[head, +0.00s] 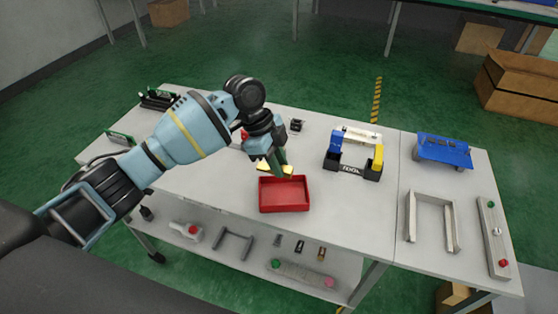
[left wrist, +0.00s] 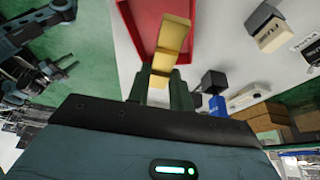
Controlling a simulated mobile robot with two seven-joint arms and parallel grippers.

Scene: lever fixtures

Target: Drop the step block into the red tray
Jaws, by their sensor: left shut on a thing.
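The yellow step block (head: 263,168) is held in my left gripper (head: 279,167), just above the far edge of the red tray (head: 284,208). In the left wrist view the block (left wrist: 173,42) stands out from between the dark green fingers of the left gripper (left wrist: 160,82), which are shut on it. The red tray (left wrist: 133,14) lies beyond the block in that view, and the block overlaps its edge. The fingers hide part of the block. The tray's visible floor is empty. My right gripper is not in view.
A black tool caddy (head: 352,169) with blue and yellow parts stands right of the tray. A blue fixture (head: 443,150) and a grey U-shaped frame (head: 432,222) are farther right. The white tabletop around the tray is mostly clear. Several parts lie on a lower shelf (head: 255,263).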

